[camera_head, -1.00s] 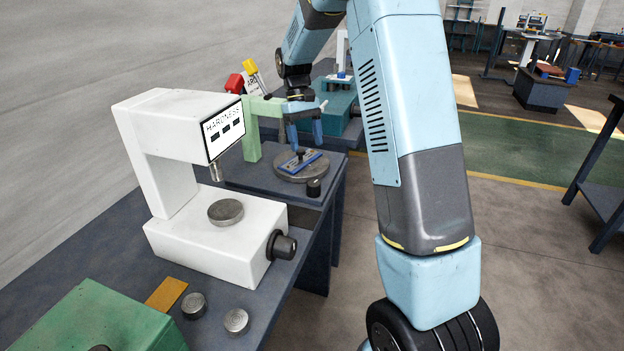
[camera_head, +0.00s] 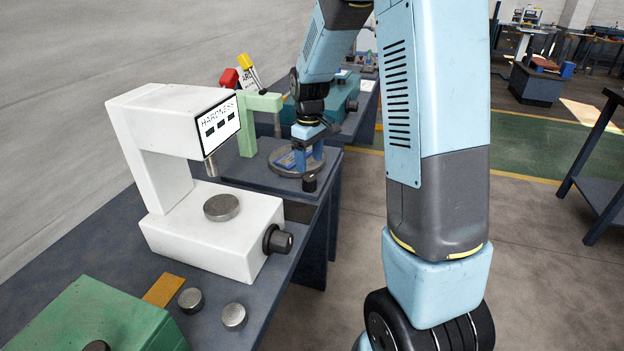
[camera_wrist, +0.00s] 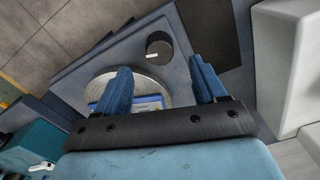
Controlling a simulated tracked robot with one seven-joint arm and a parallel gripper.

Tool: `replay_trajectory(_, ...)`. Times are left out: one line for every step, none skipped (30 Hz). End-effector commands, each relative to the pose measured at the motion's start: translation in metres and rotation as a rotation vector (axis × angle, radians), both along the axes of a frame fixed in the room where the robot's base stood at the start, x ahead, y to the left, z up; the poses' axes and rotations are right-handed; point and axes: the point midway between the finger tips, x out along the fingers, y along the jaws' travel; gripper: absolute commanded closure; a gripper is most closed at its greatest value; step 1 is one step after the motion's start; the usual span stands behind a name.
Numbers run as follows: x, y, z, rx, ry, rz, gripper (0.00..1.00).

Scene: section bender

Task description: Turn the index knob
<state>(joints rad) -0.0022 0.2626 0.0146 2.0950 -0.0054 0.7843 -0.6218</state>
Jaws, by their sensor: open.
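The index knob (camera_head: 310,183) is a short black cylinder at the front right corner of the dark base plate, beside the round grey table (camera_head: 285,171). In the wrist view the knob (camera_wrist: 159,46) shows from above with a white mark on its top. My gripper (camera_head: 306,165) is open and empty, with its blue fingers pointing down above the round table's right side. In the wrist view the gripper (camera_wrist: 158,68) has its fingers wide apart, with the knob just beyond and between the fingertips. I cannot tell the height gap. A blue bar (camera_wrist: 146,102) lies on the round table.
A white hardness tester (camera_head: 215,235) stands nearer on the bench. A teal machine (camera_head: 338,98) stands farther back.

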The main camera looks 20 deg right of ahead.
Motion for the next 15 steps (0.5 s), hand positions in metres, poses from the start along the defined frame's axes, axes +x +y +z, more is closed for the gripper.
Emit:
replay_trajectory(0.0, 0.0, -0.01, 0.0, 0.004, 0.0, 0.3)
replay_trajectory(0.0, 0.0, -0.015, 0.0, 0.004, 0.0, 0.3)
replay_trajectory(0.0, 0.0, -0.022, 0.0, 0.003, 0.0, 0.3)
replay_trajectory(0.0, 0.0, -0.027, 0.0, 0.004, 0.0, 0.3)
replay_trajectory(0.0, 0.0, -0.033, 0.0, 0.003, 0.0, 0.3)
replay_trajectory(0.0, 0.0, -0.039, 0.0, 0.004, 0.0, 0.3)
replay_trajectory(-0.001, 0.0, -0.044, 0.0, 0.004, 0.0, 0.3)
replay_trajectory(0.0, 0.0, -0.048, 0.0, 0.002, 0.0, 0.3)
replay_trajectory(0.0, 0.0, -0.053, 0.0, 0.002, 0.0, 0.3)
replay_trajectory(0.0, 0.0, -0.057, 0.0, 0.002, 0.0, 0.3)
replay_trajectory(0.0, 0.0, -0.06, 0.0, 0.001, 0.0, 0.3)
replay_trajectory(0.0, 0.0, -0.064, 0.0, 0.001, 0.0, 0.3)
replay_trajectory(0.0, 0.0, -0.066, 0.0, 0.001, 0.0, 0.3)
replay_trajectory(0.0, 0.0, -0.068, 0.0, 0.001, 0.0, 0.3)
replay_trajectory(0.0, 0.0, -0.07, 0.0, 0.0, 0.0, 0.3)
